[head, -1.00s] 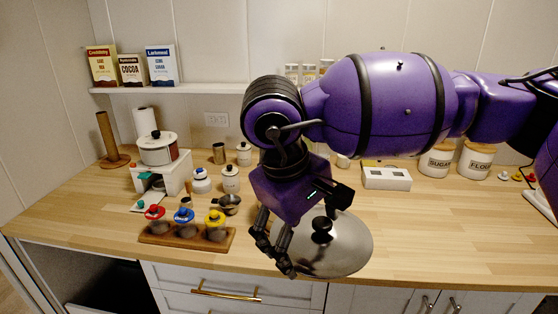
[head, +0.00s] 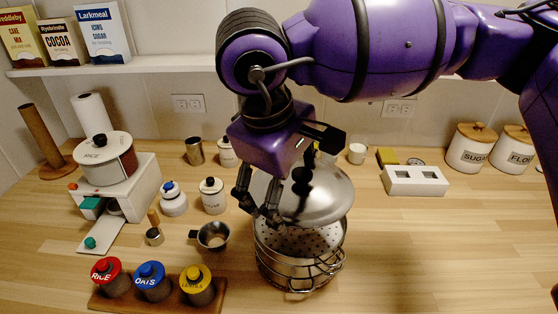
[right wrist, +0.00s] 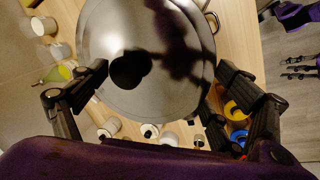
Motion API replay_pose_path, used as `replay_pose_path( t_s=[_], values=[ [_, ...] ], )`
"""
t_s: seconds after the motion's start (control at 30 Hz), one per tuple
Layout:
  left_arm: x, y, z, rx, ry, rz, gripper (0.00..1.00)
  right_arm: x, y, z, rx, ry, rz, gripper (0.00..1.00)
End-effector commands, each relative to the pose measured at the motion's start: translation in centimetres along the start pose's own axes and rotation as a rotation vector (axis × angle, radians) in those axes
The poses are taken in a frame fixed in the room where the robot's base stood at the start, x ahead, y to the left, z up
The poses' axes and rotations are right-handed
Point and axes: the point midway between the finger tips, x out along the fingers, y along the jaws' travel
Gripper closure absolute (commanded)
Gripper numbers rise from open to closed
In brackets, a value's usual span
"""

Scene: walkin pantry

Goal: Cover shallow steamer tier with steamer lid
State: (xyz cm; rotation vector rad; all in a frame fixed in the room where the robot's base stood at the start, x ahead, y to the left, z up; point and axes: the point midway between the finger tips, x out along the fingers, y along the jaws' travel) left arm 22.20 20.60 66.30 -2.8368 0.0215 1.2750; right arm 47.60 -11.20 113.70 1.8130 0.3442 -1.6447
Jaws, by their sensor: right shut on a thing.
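The steamer lid (head: 325,205) is a shiny steel dome with a black knob, held tilted above the steamer. My right gripper (head: 258,208) is shut on it at its left side in the head view. In the right wrist view the lid (right wrist: 185,85) fills the middle, between the spread fingers, with the knob near the left finger. My left gripper is out of the head view.
A small saucepan (head: 213,236) stands just left of the steamer. A wooden rack with red, blue and yellow-lidded jars (head: 196,285) is at the front left. A white two-slot box (head: 415,181) stands back right. The counter right of the steamer is clear.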

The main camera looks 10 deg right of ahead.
Motion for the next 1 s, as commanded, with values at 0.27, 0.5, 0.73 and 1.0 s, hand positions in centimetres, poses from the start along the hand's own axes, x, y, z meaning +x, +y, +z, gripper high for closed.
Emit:
replay_pose_path(
  t_s=[0.27, 0.5, 0.73, 1.0],
  values=[
    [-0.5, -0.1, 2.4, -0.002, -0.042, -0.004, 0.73, 0.7, -0.2, 0.0, 0.0, 0.0, -0.001, 0.41],
    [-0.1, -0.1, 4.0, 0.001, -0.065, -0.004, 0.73, 2.6, -0.8, 0.0, 0.0, -0.003, -0.002, 0.41],
    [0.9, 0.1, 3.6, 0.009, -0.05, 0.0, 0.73, 4.8, -1.5, 0.0, 0.0, -0.001, -0.002, 0.41],
    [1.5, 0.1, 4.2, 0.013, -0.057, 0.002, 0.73, 6.3, -1.9, 0.0, 0.0, -0.001, -0.001, 0.41]
  ],
)
